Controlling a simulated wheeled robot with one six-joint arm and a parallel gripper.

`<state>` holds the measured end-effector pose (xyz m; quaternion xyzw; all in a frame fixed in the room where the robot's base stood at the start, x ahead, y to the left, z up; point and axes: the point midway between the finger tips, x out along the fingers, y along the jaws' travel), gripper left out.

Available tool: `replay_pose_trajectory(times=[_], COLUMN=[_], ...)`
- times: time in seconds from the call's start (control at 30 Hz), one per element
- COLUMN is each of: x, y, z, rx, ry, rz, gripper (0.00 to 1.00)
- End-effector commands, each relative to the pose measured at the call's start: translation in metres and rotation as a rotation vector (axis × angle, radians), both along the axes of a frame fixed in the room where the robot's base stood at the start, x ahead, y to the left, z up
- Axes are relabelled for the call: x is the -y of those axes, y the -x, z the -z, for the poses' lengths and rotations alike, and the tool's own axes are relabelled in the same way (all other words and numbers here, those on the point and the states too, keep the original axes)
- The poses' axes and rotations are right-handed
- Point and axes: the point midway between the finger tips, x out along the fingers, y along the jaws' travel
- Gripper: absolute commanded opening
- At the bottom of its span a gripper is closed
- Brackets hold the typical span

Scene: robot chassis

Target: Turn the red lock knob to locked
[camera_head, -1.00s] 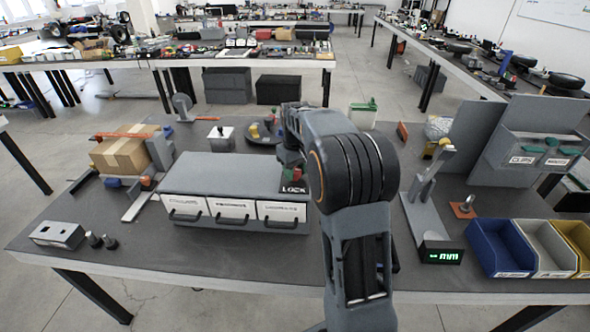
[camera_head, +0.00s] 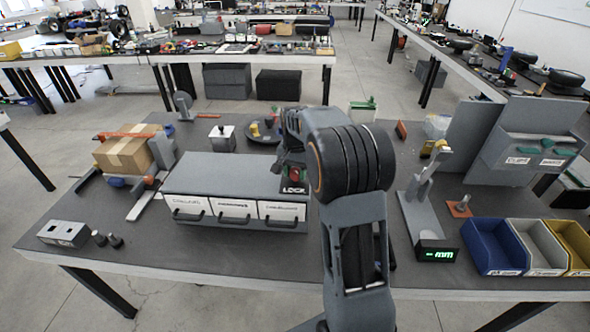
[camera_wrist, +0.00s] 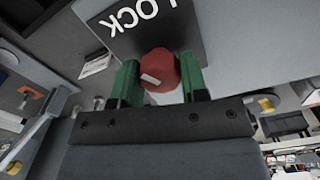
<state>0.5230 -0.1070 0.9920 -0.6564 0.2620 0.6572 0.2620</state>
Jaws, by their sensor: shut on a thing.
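The red lock knob (camera_wrist: 160,72) sits on the black LOCK plate (camera_wrist: 128,35) in the wrist view, with a pale pointer mark on its face. My gripper (camera_wrist: 158,82) has its two green fingers on either side of the knob, shut on it. In the head view the LOCK plate (camera_head: 292,191) is on the right end of the top of the grey drawer box (camera_head: 225,172). A bit of red shows beside my wrist there, and my arm hides most of the gripper.
The drawer box has three labelled drawers with handles. Right of my arm stand a grey stand (camera_head: 420,208) with a green display (camera_head: 437,255) and blue, white and yellow bins (camera_head: 492,248). A cardboard box (camera_head: 124,155) lies at left. The table front is mostly clear.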

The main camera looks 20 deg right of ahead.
Motion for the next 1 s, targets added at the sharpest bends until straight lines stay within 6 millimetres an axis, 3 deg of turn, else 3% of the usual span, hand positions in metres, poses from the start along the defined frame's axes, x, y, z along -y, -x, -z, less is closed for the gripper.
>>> replay_pose_trajectory(times=[0.5, 1.0], x=[0.0003, 0.0004], y=[-0.001, -0.0013], z=[-0.0018, -0.0017], rx=[0.005, 0.007], ry=[0.001, 0.0], rz=[0.406, 0.552], gripper=[0.17, 0.17])
